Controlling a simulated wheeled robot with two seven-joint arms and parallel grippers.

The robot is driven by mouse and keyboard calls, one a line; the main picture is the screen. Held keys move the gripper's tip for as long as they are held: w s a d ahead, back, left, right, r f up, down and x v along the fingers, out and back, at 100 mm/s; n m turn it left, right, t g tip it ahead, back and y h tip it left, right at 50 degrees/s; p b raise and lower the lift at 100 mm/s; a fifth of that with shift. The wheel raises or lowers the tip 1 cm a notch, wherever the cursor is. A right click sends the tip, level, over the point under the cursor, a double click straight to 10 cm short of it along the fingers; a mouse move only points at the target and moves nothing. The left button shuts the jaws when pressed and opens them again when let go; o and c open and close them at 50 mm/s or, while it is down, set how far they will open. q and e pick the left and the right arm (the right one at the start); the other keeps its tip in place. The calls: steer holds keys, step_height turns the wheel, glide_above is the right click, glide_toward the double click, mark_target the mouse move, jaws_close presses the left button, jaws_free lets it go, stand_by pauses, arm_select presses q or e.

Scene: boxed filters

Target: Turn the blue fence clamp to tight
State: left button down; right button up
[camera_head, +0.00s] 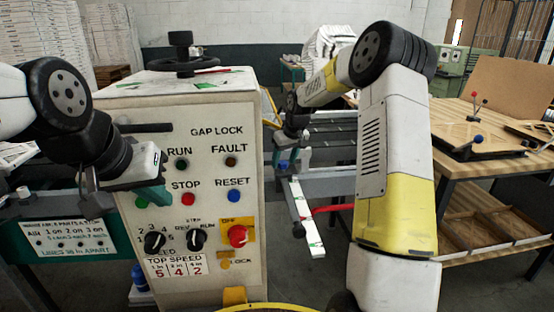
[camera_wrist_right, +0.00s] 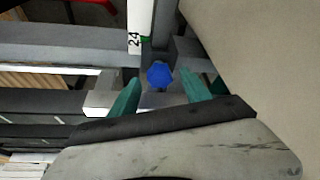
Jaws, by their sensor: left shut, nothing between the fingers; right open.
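The blue fence clamp (camera_wrist_right: 159,75) is a small faceted blue knob on the grey rail assembly. In the right wrist view it sits between the tips of my right gripper's two green fingers (camera_wrist_right: 158,80), which are open on either side of it. I cannot tell whether either finger touches it. In the head view a bit of the clamp's blue (camera_head: 284,164) shows under my right gripper (camera_head: 292,158), which hides most of it. My left gripper (camera_head: 152,192) is shut and empty in front of the control panel's left side.
The control box (camera_head: 215,110) with buttons and knobs stands left of the rails. A white scale strip (camera_head: 304,215) and a red-handled lever (camera_head: 330,209) are near the clamp. A wooden workbench (camera_head: 480,150) is at right. A beige surface borders my right gripper's right side in the wrist view.

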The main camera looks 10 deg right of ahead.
steer(key=v, duration=0.7)
steer(key=shift+r, duration=0.15)
steer(key=s+r+m+t, duration=0.1)
steer(key=s+r, duration=0.4)
steer(key=s, duration=0.5)
steer(key=s+r, duration=0.6)
steer(key=s, duration=0.3)
steer(key=s+f+m, duration=0.1)
steer(key=s, duration=0.8)
steer(key=s+a+f+m+t, duration=0.1)
steer(key=s, duration=0.8)
steer(key=shift+s+a+m+y, duration=0.3)
